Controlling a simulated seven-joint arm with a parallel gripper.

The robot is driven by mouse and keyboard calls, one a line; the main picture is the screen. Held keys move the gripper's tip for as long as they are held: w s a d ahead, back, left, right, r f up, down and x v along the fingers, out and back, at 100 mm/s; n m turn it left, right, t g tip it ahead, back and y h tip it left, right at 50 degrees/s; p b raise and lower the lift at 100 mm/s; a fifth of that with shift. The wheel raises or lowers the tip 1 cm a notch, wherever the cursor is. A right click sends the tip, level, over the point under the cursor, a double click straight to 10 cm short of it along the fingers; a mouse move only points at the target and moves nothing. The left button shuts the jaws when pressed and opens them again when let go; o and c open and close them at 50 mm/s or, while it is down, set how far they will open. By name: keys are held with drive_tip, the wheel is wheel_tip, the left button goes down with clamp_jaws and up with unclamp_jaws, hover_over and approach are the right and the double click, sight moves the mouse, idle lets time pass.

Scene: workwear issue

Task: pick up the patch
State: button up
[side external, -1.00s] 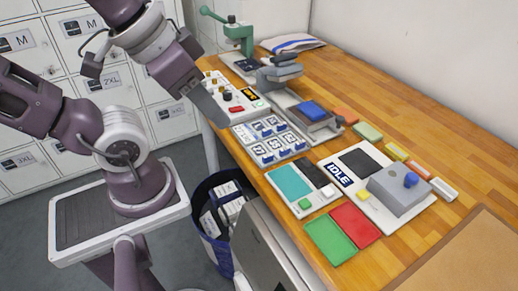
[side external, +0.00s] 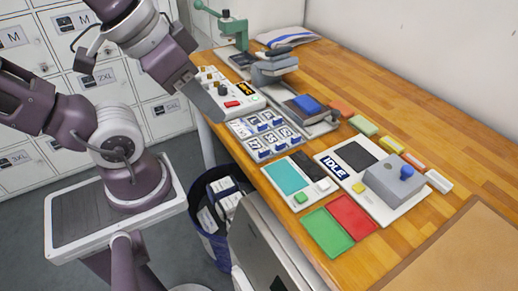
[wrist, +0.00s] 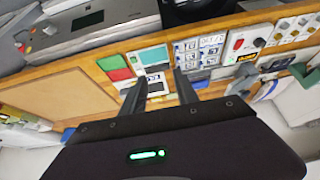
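No piece is marked as the patch, and I cannot tell which one it is. Several small flat coloured pieces lie in a row on the wooden bench: an orange one (side external: 341,109), a pale green one (side external: 362,125), a yellow one (side external: 389,144), a second orange one (side external: 413,161) and a white one (side external: 439,181). My gripper (wrist: 160,78) is open, with two dark fingers apart and nothing seen between them. In the side view my gripper (side external: 208,102) hangs at the bench's left edge, apart from these pieces.
A press unit with an IDLE sign (side external: 336,166) and grey block (side external: 394,184) stands on the bench (side external: 420,120). Green (side external: 327,232) and red (side external: 353,216) trays lie in front. Nearby are a labelled button panel (side external: 265,135), a clamp device (side external: 273,70) and a blue bin (side external: 215,245).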

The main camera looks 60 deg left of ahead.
drive_tip(key=shift+o, duration=0.2)
drive_tip(key=m+g, duration=0.6)
drive_tip(key=m, duration=1.2)
approach(263, 145)
drive_tip(key=s+d, duration=0.2)
drive_tip(key=d, duration=0.1)
drive_tip(key=shift+s+d+r, duration=0.1)
drive_tip(key=shift+d+r, duration=0.05)
drive_tip(key=shift+r, duration=0.05)
wheel_tip(263, 145, down, 7)
clamp_jaws()
